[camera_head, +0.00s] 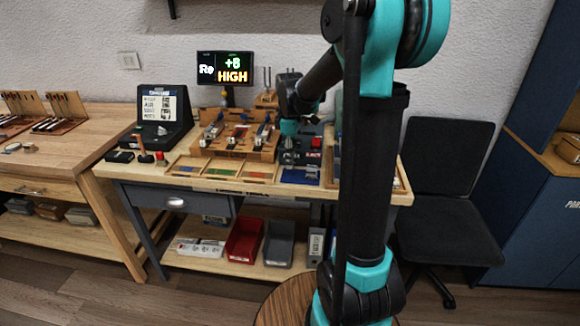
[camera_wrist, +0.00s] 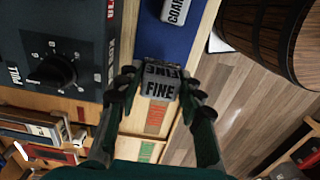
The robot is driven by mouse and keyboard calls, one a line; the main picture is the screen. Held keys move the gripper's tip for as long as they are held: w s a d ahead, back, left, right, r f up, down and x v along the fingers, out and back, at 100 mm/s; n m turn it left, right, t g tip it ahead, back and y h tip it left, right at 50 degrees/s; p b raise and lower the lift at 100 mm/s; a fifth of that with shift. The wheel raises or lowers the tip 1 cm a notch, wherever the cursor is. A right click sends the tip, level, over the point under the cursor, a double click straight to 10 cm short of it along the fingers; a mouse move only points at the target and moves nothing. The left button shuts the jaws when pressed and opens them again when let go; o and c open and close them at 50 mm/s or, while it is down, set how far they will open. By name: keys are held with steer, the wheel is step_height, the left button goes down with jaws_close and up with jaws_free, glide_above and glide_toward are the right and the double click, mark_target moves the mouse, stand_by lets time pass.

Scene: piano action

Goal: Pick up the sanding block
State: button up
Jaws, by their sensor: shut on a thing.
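In the wrist view a grey sanding block marked FINE (camera_wrist: 158,91) sits between the two fingertips of my gripper (camera_wrist: 158,84). The fingers are shut on its sides. I cannot tell how far it is above the surface below. A second block marked COARSE (camera_wrist: 174,11) lies on a blue pad (camera_wrist: 180,43) at the top of the wrist view. In the head view my gripper (camera_head: 290,127) is over the right part of the workbench; the held block cannot be made out there.
A dark device with a PULL dial (camera_wrist: 52,72) stands close on the left in the wrist view. A wooden barrel-like thing (camera_wrist: 272,32) is at the upper right. In the head view a wooden rack (camera_head: 232,140), a lit display (camera_head: 225,68) and a small screen unit (camera_head: 160,115) stand on the bench.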

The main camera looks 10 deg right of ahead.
step_height(320, 180, up, 16)
steer(key=shift+f, duration=0.25)
steer(key=o, duration=0.5)
steer(key=shift+c, duration=1.4)
